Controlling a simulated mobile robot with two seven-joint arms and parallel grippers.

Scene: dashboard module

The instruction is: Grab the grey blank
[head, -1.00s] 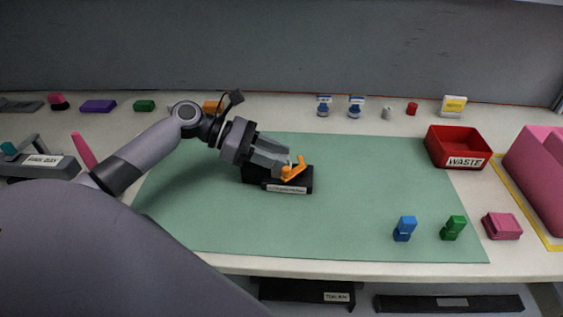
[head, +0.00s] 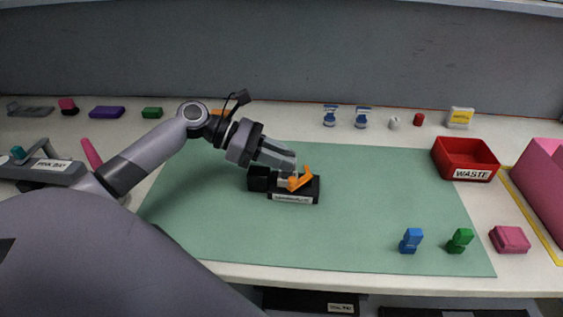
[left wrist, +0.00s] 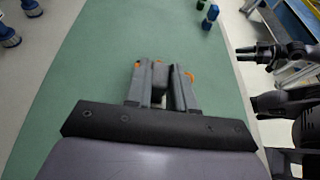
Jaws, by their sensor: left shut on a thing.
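My left gripper (head: 291,163) comes in from the left over a black fixture (head: 258,180) with an orange lever (head: 300,180) and a white label on its front. Its fingers are shut on a grey block, seen between them in the left wrist view (left wrist: 159,74), which I take to be the grey blank. In the head view the fingers are just above the fixture, and the blank is mostly hidden by them. I cannot tell whether the blank is fully clear of the fixture. My right gripper is not seen in the head view.
The green mat (head: 370,215) is mostly clear. A red waste bin (head: 465,160) stands at the right. A blue piece (head: 410,241), a green piece (head: 460,240) and a pink block (head: 509,240) are at the front right. Several small items line the back. Dark machinery (left wrist: 285,55) shows at the wrist view's right.

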